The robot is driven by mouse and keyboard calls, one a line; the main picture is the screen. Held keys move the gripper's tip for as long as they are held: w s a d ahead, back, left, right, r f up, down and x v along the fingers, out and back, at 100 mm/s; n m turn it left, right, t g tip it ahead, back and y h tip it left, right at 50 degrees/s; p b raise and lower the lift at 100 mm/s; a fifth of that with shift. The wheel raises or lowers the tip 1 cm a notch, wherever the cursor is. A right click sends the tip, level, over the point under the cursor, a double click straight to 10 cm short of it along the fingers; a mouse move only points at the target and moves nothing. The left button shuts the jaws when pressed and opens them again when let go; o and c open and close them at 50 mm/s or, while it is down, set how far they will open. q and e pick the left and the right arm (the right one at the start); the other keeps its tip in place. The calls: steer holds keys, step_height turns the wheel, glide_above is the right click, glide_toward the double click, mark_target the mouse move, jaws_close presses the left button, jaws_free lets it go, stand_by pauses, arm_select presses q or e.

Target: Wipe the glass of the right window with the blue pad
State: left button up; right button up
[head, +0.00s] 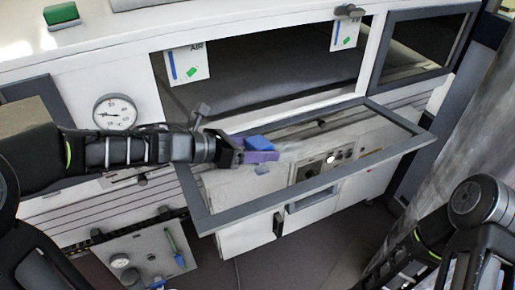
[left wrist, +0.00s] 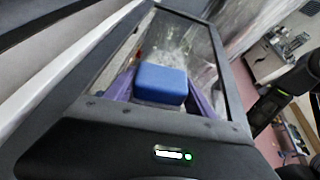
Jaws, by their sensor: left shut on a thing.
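My left gripper (head: 262,150) has purple fingers shut on the blue pad (head: 258,143). The pad also shows between the fingers in the left wrist view (left wrist: 162,84). An open window with a grey frame (head: 310,187) tilts outward below the tunnel opening. The pad is over the left part of its glass; I cannot tell whether it touches. Whitish haze or streaks show on the glass (left wrist: 180,45) beyond the pad. Another dark-framed window (head: 418,45) is farther right. My right arm shows at the lower right of the head view, but its gripper is out of view.
A pressure gauge (head: 115,112) is on the white front panel at left. Two tags (head: 187,65) hang at the opening's top corners. A translucent curtain (head: 455,150) hangs at right.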

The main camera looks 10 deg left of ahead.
arm_select(q)
steer(key=shift+s+a+f, duration=0.15)
steer(key=shift+a+f, duration=0.05)
steer(key=shift+f, duration=0.05)
steer(key=shift+s+a+r, duration=0.1)
steer(key=shift+s+a, duration=0.35)
steer(key=shift+a, duration=0.2)
steer(key=shift+s+a+r, duration=0.1)
steer(key=shift+s+a, duration=0.3)
steer(key=shift+a, duration=0.2)
steer(key=shift+a, duration=0.1)
steer(key=shift+s+a+r, duration=0.1)
steer(key=shift+s+a, duration=0.4)
steer(key=shift+a, duration=0.15)
steer(key=shift+s+a+r, duration=0.1)
steer(key=shift+s+a, duration=0.35)
steer(key=shift+a, duration=0.2)
steer(key=shift+s+d, duration=0.1)
steer(key=shift+s+d+b, duration=0.35)
steer(key=shift+s, duration=0.05)
steer(key=shift+s+d+r, duration=0.1)
steer(key=shift+s+d, duration=0.1)
steer(key=shift+s, duration=0.2)
